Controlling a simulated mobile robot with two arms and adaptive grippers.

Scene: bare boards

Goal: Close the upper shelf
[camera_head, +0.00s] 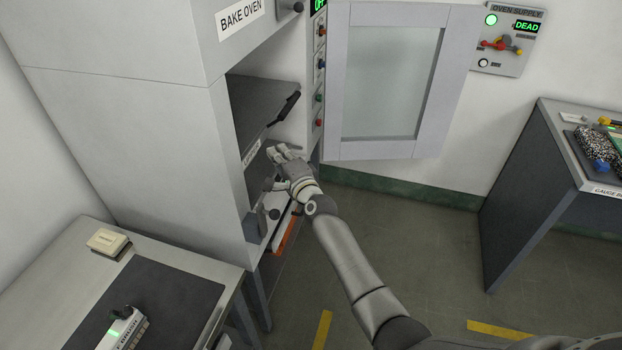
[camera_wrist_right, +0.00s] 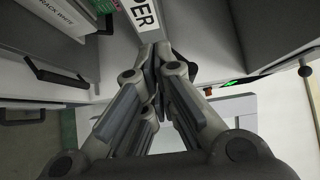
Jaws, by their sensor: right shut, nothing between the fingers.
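The bake oven (camera_head: 150,120) stands open-fronted at the left in the head view. A dark flat shelf (camera_head: 260,100) with a black handle (camera_head: 285,108) shows in its upper opening. Below it is a small white label (camera_head: 251,153), too small to read here. In the right wrist view a label (camera_wrist_right: 145,14) ending in "PER" is right at the fingertips. My right gripper (camera_head: 278,152) is shut and empty, its fingertips (camera_wrist_right: 152,55) close to the labelled edge below the shelf. I cannot tell whether they touch. My left gripper is not in view.
The oven door (camera_head: 337,80) stands swung open to the right. An orange strip (camera_head: 288,232) shows in the lower part of the oven. A side table (camera_head: 190,260) is at the lower left and a workbench (camera_head: 535,190) at the right. Floor between them is clear.

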